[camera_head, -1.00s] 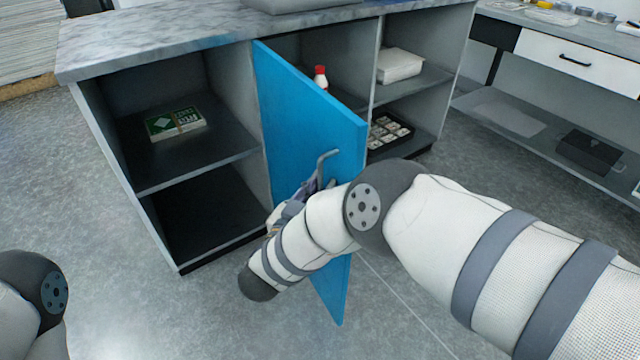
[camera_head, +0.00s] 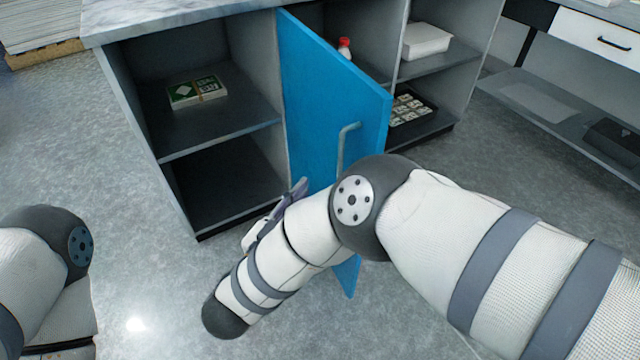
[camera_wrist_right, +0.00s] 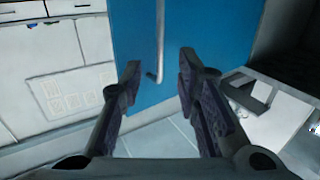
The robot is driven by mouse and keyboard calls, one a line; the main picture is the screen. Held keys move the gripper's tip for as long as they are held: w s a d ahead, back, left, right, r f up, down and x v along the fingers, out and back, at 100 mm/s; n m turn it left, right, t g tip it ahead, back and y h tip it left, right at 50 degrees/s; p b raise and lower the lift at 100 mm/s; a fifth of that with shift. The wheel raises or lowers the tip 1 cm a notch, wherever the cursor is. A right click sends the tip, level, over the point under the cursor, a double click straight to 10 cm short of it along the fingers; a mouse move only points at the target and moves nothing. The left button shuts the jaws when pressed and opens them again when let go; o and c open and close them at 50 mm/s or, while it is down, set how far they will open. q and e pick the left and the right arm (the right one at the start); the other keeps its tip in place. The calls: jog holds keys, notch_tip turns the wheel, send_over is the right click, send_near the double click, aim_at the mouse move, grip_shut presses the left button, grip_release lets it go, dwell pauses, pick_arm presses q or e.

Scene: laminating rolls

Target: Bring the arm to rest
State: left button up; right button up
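My right arm reaches in from the right in the head view. The door stands swung open, with a grey bar handle (camera_head: 346,145). In the right wrist view my right gripper (camera_wrist_right: 159,72) has its two fingers apart with nothing held. The handle (camera_wrist_right: 160,45) shows beyond the gap, apart from the fingers. Part of my left arm shows at the lower left of the head view; its gripper is out of view.
The grey cabinet (camera_head: 205,225) holds a green-and-white box (camera_head: 197,92), a red-capped bottle (camera_head: 344,46), a white container (camera_head: 425,40) and a dark tray (camera_head: 410,108). A bench with a white drawer (camera_head: 598,40) stands at right. The floor (camera_head: 140,270) at front left is clear.

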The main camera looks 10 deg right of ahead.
dwell(0.3)
jog(key=s+d+f+n+g+y+p, duration=0.2)
jog(key=s+d+f+n+g+y, duration=0.25)
jog(key=s+f, duration=0.3)
jog(key=s+d+f+n+g+y+p, duration=0.3)
jog(key=s+d+f+y, duration=0.3)
jog(key=s, duration=0.3)
pick_arm(q)
jog(key=w+r+t+p, duration=0.1)
jog(key=w+r+t, duration=0.1)
jog(key=w+r, duration=0.5)
jog(key=shift+r+t, duration=0.3)
pick_arm(e)
jog(key=s+d+r+g, duration=0.1)
jog(key=s+d+g, duration=0.1)
jog(key=s, duration=0.6)
jog(key=s+d+r+g, duration=0.2)
jog(key=s+g, duration=0.2)
jog(key=s, duration=0.5)
jog(key=s+d+r+g, duration=0.1)
jog(key=s+d+g, duration=0.2)
jog(key=s, duration=0.6)
jog(key=shift+r, duration=0.3)
jog(key=shift+m, duration=0.25)
